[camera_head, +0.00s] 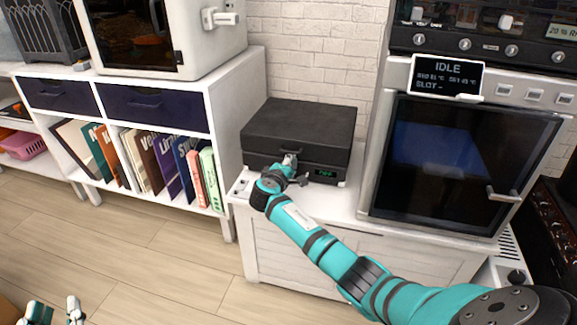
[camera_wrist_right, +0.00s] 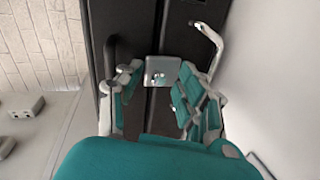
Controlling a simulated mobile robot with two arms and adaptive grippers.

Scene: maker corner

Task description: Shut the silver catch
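The silver catch (camera_wrist_right: 162,70) is a small square metal plate with a round dot, on the front of the black case (camera_head: 300,126), over the seam between lid and base. In the head view its silver part (camera_head: 290,157) shows just above my right gripper (camera_head: 286,173), which hides some of it. In the right wrist view my right gripper (camera_wrist_right: 158,95) is open, its fingers on either side of the catch, nothing clearly clamped. I cannot tell whether they touch it. My left gripper (camera_head: 55,312) is open and empty, low at the left, far from the case.
The case stands on a white cabinet (camera_head: 340,203). A curved silver lever (camera_wrist_right: 210,38) sits close to my right gripper's finger. A black handle (camera_wrist_right: 108,55) is on the lid. An oven-like machine (camera_head: 440,170) stands right; a bookshelf (camera_head: 222,120) stands left.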

